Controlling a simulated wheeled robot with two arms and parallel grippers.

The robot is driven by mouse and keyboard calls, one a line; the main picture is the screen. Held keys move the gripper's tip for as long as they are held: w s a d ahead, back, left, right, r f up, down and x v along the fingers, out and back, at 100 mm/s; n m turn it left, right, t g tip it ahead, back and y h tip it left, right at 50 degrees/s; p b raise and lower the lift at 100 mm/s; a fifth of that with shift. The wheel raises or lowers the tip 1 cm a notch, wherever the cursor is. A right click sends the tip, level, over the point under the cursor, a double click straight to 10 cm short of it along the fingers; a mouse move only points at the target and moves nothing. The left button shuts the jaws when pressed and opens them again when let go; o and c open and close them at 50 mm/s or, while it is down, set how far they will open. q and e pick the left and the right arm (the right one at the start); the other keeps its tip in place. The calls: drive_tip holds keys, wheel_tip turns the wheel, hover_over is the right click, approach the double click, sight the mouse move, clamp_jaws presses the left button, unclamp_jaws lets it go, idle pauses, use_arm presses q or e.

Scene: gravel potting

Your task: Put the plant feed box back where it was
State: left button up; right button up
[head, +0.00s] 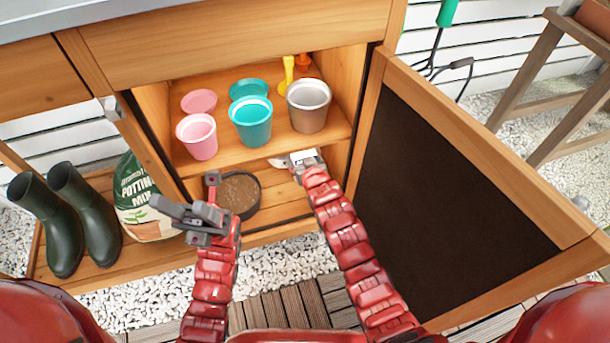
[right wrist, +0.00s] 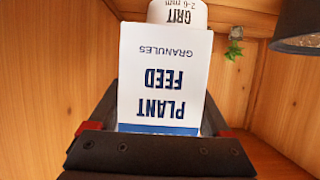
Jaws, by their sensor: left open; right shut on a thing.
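The plant feed box (right wrist: 165,75) is a white carton with dark blue lettering, upside down in the right wrist view. My right gripper (head: 303,160) is shut on it, inside the lower compartment of the cabinet. In the head view only a small white patch shows at the gripper, and the arm and shelf hide the rest. A white grit container (right wrist: 178,14) shows just beyond the box. I cannot tell whether the box touches the cabinet floor. My left gripper (head: 188,194) is open and empty in front of the cabinet's left side.
A round dish of brown soil (head: 239,193) sits in the lower compartment. Pink (head: 198,137), teal (head: 251,121) and grey (head: 309,105) pots stand on the shelf above. The open door (head: 450,180) bounds the right. Boots (head: 88,200) and a potting mix bag (head: 140,200) stand left.

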use_arm(q)
drive_tip(key=s+a+r+m+t+y+b, duration=0.1)
drive_tip(key=s+a+r+m+t+y, duration=0.15)
drive_tip(key=s+m+t+y, duration=0.4)
drive_tip(key=s+a+r+m+t+y+b, duration=0.1)
drive_tip(key=s+a+r+m+t+y, duration=0.2)
drive_tip(key=m+y, duration=0.6)
use_arm(e)
wheel_tip(320, 180, down, 5)
drive_tip(key=shift+r, duration=0.1)
drive_tip(key=shift+b, duration=0.3)
wheel_tip(320, 180, down, 4)
drive_tip(key=shift+r+b, duration=0.2)
drive_tip(key=shift+b, duration=0.8)
use_arm(q)
drive_tip(key=s+a+f+t+y, duration=0.4)
drive_tip(key=s+a+f+t, duration=0.1)
drive_tip(key=s+a+t, duration=0.1)
drive_tip(key=shift+a+f+t, duration=0.15)
drive_tip(key=shift+a+t, duration=0.7)
drive_tip(key=shift+t, duration=0.1)
use_arm(e)
drive_tip(key=shift+f, duration=0.1)
drive_tip(key=o, duration=1.4)
drive_tip(key=shift+f, duration=0.1)
